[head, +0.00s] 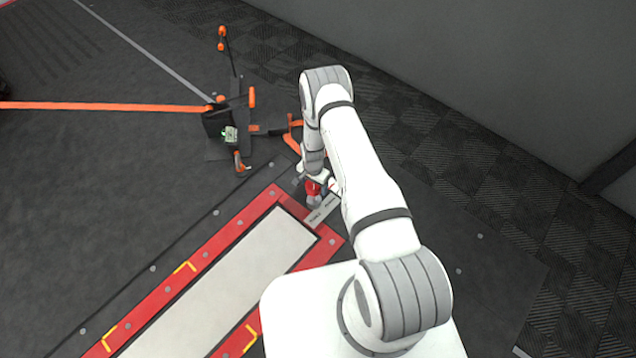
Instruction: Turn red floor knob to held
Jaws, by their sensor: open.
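The red floor knob (312,188) shows in the head view at the far right end of the red-framed floor plate, beside a small grey label plate (322,210) with dark lettering too small to read. My gripper (314,180) is open and reaches down over the knob. My wrist and forearm hide part of the knob and most of the jaws. I cannot tell whether the jaws touch the knob or which position it points to.
A red frame (190,268) with yellow corner marks surrounds a pale floor panel (225,280). A dark stand with orange handles (216,122) stands behind and left of the knob, with an orange strap (110,106) running left. A grey wall (480,70) rises at the right.

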